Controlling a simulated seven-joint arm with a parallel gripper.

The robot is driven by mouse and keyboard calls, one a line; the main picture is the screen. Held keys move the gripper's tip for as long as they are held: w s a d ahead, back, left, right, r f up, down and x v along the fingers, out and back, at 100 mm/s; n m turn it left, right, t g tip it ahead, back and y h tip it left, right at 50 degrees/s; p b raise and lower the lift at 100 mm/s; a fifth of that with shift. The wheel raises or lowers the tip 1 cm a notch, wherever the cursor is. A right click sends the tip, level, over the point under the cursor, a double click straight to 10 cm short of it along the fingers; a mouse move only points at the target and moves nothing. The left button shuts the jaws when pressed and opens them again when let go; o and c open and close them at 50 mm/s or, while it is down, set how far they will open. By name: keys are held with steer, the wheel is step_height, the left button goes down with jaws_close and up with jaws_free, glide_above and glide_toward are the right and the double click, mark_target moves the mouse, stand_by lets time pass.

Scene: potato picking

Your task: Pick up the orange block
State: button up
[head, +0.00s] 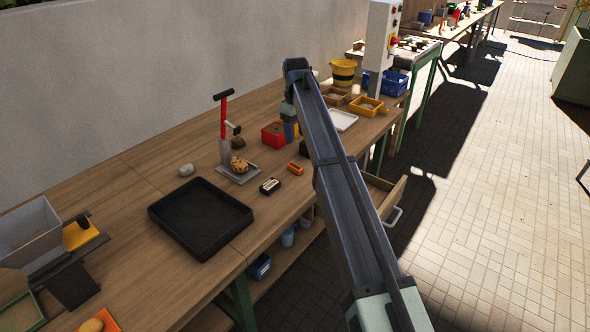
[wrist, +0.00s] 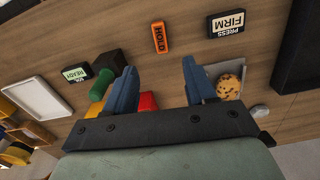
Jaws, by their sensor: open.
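The orange block (head: 295,168) lies flat on the wooden bench in the head view, near its front edge. In the wrist view the orange block (wrist: 160,37) shows the dark word HOLD and lies ahead of the fingertips. My gripper (wrist: 161,72) is open, its two blue fingers apart with nothing between them. In the head view my gripper (head: 290,132) hangs over the bench beside the red bin, behind the block and apart from it.
A black-and-white PRESS FIRM block (head: 270,186) lies left of the orange block. A metal press holding a potato (head: 240,165) and a red bin (head: 273,135) stand close by. A black tray (head: 200,218) lies further left. An open drawer (head: 384,194) juts out at right.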

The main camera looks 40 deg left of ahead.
glide_above(295, 166)
steer(key=f, duration=0.7)
steer(key=shift+d+f, duration=0.25)
steer(key=shift+a+f, duration=0.15)
steer(key=shift+f, duration=1.3)
steer(key=shift+a+f, duration=0.1)
steer(key=shift+f, duration=1.3)
steer(key=shift+c, duration=0.4)
jaws_close()
steer(key=shift+r, duration=0.1)
